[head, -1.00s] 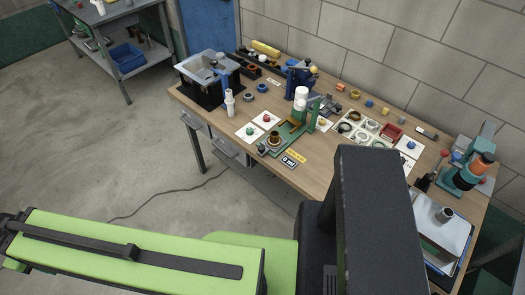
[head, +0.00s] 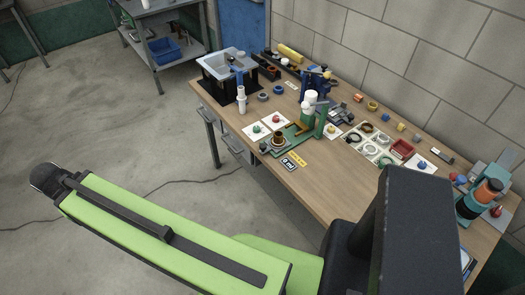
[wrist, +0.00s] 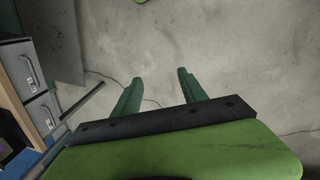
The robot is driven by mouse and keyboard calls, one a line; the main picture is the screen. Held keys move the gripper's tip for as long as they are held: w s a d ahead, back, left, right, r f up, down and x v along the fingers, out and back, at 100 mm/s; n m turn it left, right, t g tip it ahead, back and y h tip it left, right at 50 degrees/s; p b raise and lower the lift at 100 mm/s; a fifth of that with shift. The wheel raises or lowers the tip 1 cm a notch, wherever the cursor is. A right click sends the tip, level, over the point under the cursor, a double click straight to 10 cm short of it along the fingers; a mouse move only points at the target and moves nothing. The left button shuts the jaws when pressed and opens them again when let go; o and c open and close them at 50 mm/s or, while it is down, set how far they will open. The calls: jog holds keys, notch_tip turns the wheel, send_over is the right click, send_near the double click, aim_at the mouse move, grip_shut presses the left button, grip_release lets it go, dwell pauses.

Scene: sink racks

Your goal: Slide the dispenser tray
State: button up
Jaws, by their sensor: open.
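A green dispenser stand (head: 318,122) with a white bottle (head: 309,100) stands on the workbench in the head view. Its low green tray (head: 297,138) reaches toward the bench's front edge and bears a small brass-coloured cup (head: 279,141). A "0 ml" label (head: 289,163) lies in front of it. My gripper (wrist: 160,76) shows in the wrist view, its two green fingers wide apart with nothing between them. It is over bare concrete floor, away from the tray. The dispenser is not visible in the wrist view.
The bench (head: 335,185) has a bare strip at its front. A grey basin (head: 228,65) is at its far left, a red tray (head: 402,148) right of the dispenser, an orange-and-teal device (head: 480,198) at far right. Drawers (wrist: 35,90) show left in the wrist view.

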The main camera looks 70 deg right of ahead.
jog(key=s+d+f+m+g+h+b, duration=0.3)
jog(key=d+f+m+b, duration=0.45)
jog(key=d, duration=0.75)
jog(key=m+g+h+b, duration=0.8)
jog(key=m+g+b, duration=0.2)
jog(key=m+b, duration=1)
send_near(263, 145)
jog(key=shift+n, duration=0.95)
jog(key=b+x, duration=0.2)
jog(key=x, duration=0.7)
jog(key=shift+s+d+f, duration=0.2)
jog(key=shift+s+d, duration=0.05)
jog(key=shift+s, duration=0.05)
grip_shut()
